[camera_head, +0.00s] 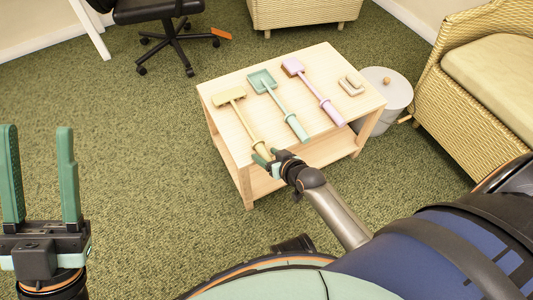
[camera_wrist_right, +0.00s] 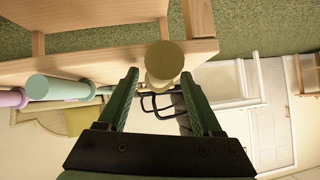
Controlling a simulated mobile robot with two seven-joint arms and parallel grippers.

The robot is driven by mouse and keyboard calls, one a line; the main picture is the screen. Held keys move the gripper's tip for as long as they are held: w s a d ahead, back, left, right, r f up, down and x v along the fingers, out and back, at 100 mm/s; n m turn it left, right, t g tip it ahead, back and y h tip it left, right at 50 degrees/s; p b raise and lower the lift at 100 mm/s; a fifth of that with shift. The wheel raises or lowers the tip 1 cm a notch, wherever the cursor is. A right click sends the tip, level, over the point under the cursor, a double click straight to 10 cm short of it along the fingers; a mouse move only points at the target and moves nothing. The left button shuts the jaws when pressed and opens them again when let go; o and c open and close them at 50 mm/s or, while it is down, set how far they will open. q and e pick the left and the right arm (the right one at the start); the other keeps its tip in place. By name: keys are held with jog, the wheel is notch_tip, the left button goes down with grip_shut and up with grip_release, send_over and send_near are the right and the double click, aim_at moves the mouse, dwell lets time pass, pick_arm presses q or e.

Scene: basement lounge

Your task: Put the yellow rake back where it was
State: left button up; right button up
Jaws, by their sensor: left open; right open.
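The yellow rake (camera_head: 229,97) lies on the left part of the small wooden table (camera_head: 322,66), its head toward the far edge and its handle toward the near edge. My right gripper (camera_head: 268,160) is at the near table edge, by the handle's end. In the right wrist view the rake's handle end (camera_wrist_right: 164,63) shows between the tips of the open right gripper (camera_wrist_right: 160,78), with gaps at both sides. My left gripper (camera_head: 39,140) is open and empty over the carpet at far left, away from the table.
A teal shovel (camera_head: 280,101) and a purple shovel (camera_head: 315,82) lie beside the rake. A small beige item (camera_head: 351,84) is at the table's right. A white bin (camera_head: 394,90) and a wicker sofa (camera_head: 450,85) stand right. An office chair (camera_head: 165,15) stands behind; carpet left is free.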

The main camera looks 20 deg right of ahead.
jog(key=p+v, duration=0.5)
jog(key=v, duration=0.6)
jog(key=w+a+r+n+t+y, duration=0.1)
jog(key=w+r+n+t, duration=0.15)
jog(key=r, duration=0.75)
jog(key=w+a+r+n+t, duration=0.15)
jog(key=r+t, duration=0.25)
jog(key=r, duration=0.5)
pick_arm(q)
jog(key=w+r+y, duration=0.1)
jog(key=r+n+y, duration=0.1)
jog(key=shift+w+a+r+y, duration=0.25)
jog(key=shift+w+a+y, duration=0.05)
jog(key=shift+w+a, duration=0.1)
pick_arm(e)
jog(key=s+a+r+n+t+y, duration=0.1)
jog(key=s+a+r+n+y, duration=0.1)
jog(key=r, duration=0.5)
jog(key=s+a+r+n+t+y, duration=0.2)
jog(key=s+r+n+y, duration=0.1)
jog(key=r, duration=0.5)
jog(key=s+a+r+n+t+y, duration=0.2)
jog(key=s+r+n+y, duration=0.1)
jog(key=r, duration=0.5)
jog(key=shift+s+r+y, duration=0.2)
jog(key=shift+s+y, duration=0.05)
jog(key=shift+y, duration=0.65)
jog(key=shift+a, duration=0.1)
jog(key=shift+c, duration=0.3)
